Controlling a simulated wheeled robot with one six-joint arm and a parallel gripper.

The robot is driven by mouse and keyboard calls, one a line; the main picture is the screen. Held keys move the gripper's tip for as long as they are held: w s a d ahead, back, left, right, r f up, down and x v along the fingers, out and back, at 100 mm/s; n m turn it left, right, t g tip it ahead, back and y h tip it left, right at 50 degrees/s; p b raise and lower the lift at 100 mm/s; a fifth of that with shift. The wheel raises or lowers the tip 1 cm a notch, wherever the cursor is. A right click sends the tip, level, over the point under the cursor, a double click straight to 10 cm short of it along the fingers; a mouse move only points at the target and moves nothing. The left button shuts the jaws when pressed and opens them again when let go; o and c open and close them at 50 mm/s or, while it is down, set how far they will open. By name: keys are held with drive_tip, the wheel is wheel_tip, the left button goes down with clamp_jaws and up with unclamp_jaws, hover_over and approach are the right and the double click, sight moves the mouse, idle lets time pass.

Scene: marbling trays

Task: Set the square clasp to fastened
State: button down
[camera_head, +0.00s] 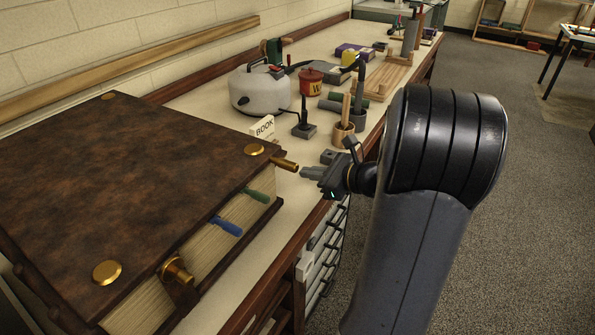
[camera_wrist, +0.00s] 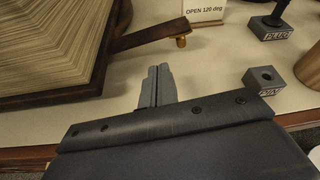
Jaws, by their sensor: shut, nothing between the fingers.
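A large brown leather-covered book (camera_head: 130,165) lies on the bench, with two clasps on its page side. The far clasp (camera_head: 285,164) is a dark strap with a brass end, sticking out from the book; in the wrist view it (camera_wrist: 150,38) reaches right, clear of the pages. The near clasp (camera_head: 180,282) hangs against the page edge, with a brass knob at its top. I cannot tell which clasp is square. My gripper (camera_head: 308,173) is shut and empty, just right of the far clasp's brass end and apart from it. Its fingers (camera_wrist: 158,76) point toward the strap.
A card (camera_wrist: 205,11) reads "OPEN 120 deg". A block marked PIN (camera_wrist: 264,78) and one marked PLUG (camera_wrist: 268,30) stand right of my fingers. A white kettle-like pot (camera_head: 258,92) and a wooden cup (camera_head: 342,136) stand farther back. Blue and green tabs stick out of the pages.

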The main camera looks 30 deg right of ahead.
drive_tip(key=b+x, duration=0.1)
drive_tip(key=x, duration=0.8)
drive_tip(key=shift+b, duration=0.3)
drive_tip(key=shift+r, duration=0.25)
drive_tip(key=shift+a+r+n+t+b, duration=0.15)
drive_tip(key=shift+n+t+b, duration=0.2)
drive_tip(key=shift+b, duration=0.25)
drive_tip(key=r+n+b, duration=0.1)
drive_tip(key=b, duration=0.1)
drive_tip(key=n+h+b, duration=0.1)
drive_tip(key=b, duration=0.2)
drive_tip(key=shift+s+a+r+n+t, duration=0.2)
drive_tip(key=shift+r+n+t, duration=0.05)
drive_tip(key=shift+r+t, duration=0.15)
drive_tip(key=r+b, duration=0.1)
drive_tip(key=n+b, duration=0.1)
drive_tip(key=a+r+n+t+h+b, duration=0.1)
drive_tip(key=shift+s+r+b, duration=0.35)
drive_tip(key=shift+s+b, duration=0.05)
drive_tip(key=shift+s+a+r, duration=0.15)
drive_tip(key=shift+a+r, duration=0.15)
drive_tip(key=shift+r, duration=0.1)
drive_tip(key=shift+s, duration=0.1)
